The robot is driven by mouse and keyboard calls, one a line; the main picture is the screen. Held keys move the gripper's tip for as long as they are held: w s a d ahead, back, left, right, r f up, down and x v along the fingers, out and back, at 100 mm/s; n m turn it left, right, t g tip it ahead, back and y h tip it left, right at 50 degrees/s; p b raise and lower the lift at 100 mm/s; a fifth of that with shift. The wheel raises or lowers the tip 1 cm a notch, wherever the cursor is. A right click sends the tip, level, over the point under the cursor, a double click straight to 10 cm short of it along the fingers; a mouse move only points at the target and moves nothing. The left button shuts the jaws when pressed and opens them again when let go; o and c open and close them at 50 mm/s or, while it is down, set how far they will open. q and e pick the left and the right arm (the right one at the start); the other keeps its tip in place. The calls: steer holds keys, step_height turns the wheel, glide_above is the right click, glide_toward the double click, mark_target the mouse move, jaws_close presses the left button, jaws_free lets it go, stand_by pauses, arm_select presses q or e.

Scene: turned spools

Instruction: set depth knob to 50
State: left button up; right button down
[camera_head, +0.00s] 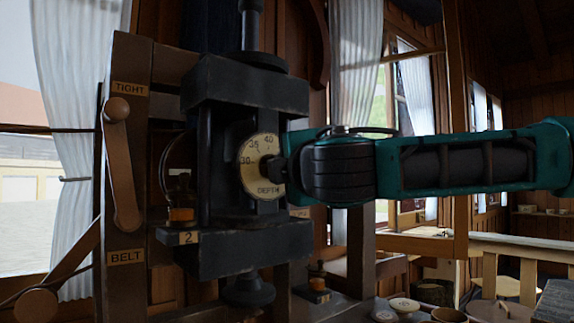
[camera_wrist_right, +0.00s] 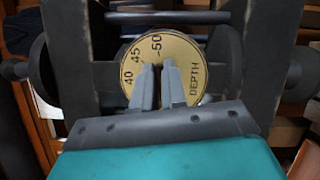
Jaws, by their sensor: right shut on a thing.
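In the right wrist view the dial (camera_wrist_right: 182,48) shows 40, 45, 50 and DEPTH. My right gripper (camera_head: 276,168) reaches in level from the right and meets the dial's middle. Its two fingers (camera_wrist_right: 157,69) are closed together at the dial's centre, shut on the knob. The fingers hide the knob's grip and any pointer, so the setting cannot be read surely. My left gripper is out of view.
Dark blocks (camera_head: 245,85) stand above and below the dial. A wooden lever (camera_head: 121,170) between TIGHT and BELT labels is at the left. A small lamp-like fitting (camera_head: 181,200) sits beside the block. Round pieces (camera_head: 404,305) lie on the bench at lower right.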

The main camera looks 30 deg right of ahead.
stand_by(0.3)
steer(key=c, duration=1.2)
jaws_free()
steer(key=v, duration=1.3)
steer(key=shift+b, duration=0.3)
